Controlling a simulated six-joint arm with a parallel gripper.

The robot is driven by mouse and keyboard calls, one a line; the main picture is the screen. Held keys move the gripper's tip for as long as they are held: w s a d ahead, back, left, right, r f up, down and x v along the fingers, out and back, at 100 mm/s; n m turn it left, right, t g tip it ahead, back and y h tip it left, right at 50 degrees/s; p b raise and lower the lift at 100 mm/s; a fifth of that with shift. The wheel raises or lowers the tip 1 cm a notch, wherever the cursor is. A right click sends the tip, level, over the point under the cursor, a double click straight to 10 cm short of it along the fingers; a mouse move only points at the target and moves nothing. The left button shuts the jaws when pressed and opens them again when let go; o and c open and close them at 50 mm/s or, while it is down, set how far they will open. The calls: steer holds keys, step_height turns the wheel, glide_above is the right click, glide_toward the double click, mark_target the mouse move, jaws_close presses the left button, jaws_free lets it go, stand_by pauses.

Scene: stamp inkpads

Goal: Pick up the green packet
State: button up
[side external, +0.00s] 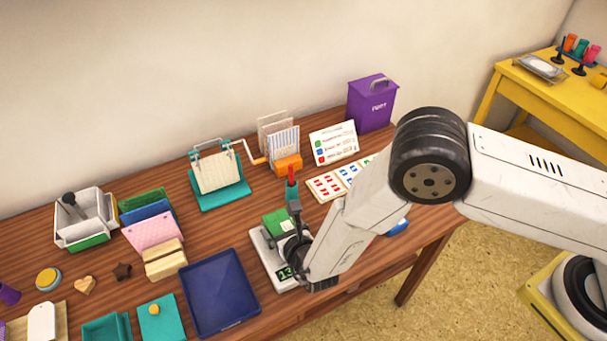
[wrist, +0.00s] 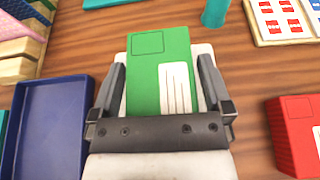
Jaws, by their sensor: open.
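The green packet (side external: 277,222) has a white label and lies flat on a white scale (side external: 259,247) with a small dark display. In the wrist view the green packet (wrist: 143,85) sits between the two fingers of my gripper (wrist: 162,68). The fingers are open, one on each side of the packet, with a gap at the right finger. The left finger is close to the packet's edge; I cannot tell whether it touches. In the side view my gripper (side external: 294,238) is over the scale and hides part of the packet. The packet's near end is hidden behind the gripper body.
A dark blue tray (wrist: 48,130) is left of the scale. A red packet (wrist: 297,130) lies to the right. A teal pen stand (side external: 291,190) and a sheet with coloured stamps (side external: 327,186) are behind. A blue item (side external: 399,228) shows past my arm.

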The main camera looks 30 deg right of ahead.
steer(key=c, duration=1.2)
steer(key=shift+c, duration=0.2)
steer(key=shift+r, duration=1.1)
steer(key=s+d+r, duration=0.6)
steer(key=s+r, duration=0.5)
steer(key=s, duration=0.1)
steer(key=shift+s+d, duration=0.2)
steer(key=shift+d, duration=0.1)
steer(key=shift+w, duration=0.1)
